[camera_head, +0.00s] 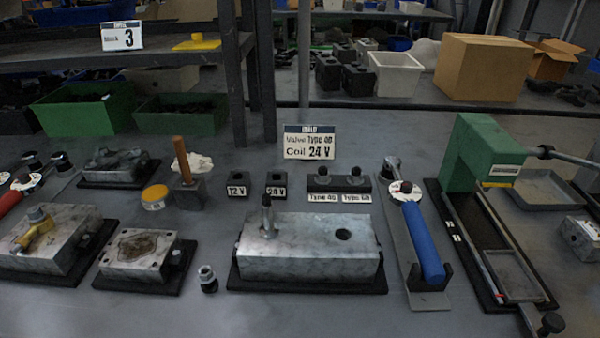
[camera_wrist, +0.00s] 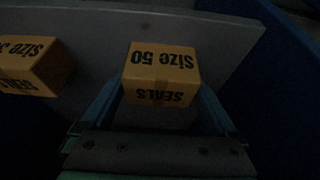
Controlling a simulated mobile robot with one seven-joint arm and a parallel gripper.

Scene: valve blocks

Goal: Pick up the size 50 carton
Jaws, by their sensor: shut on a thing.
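The size 50 carton (camera_wrist: 161,62) is a small orange-brown box in the middle of the wrist view. Its black print reads "Size 50" and "SEALS" and appears upside down. My gripper (camera_wrist: 160,100) is shut on it, with one teal finger along its left side and the other along its right. The carton's underside is hidden. Neither the carton nor my gripper can be made out in the head view.
A second carton (camera_wrist: 32,66) stands apart at the left, its number partly cut off. A pale grey surface (camera_wrist: 225,45) lies behind, with dark blue to the right. The head view shows a workbench (camera_head: 320,315) with valve blocks and a sign (camera_head: 309,142).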

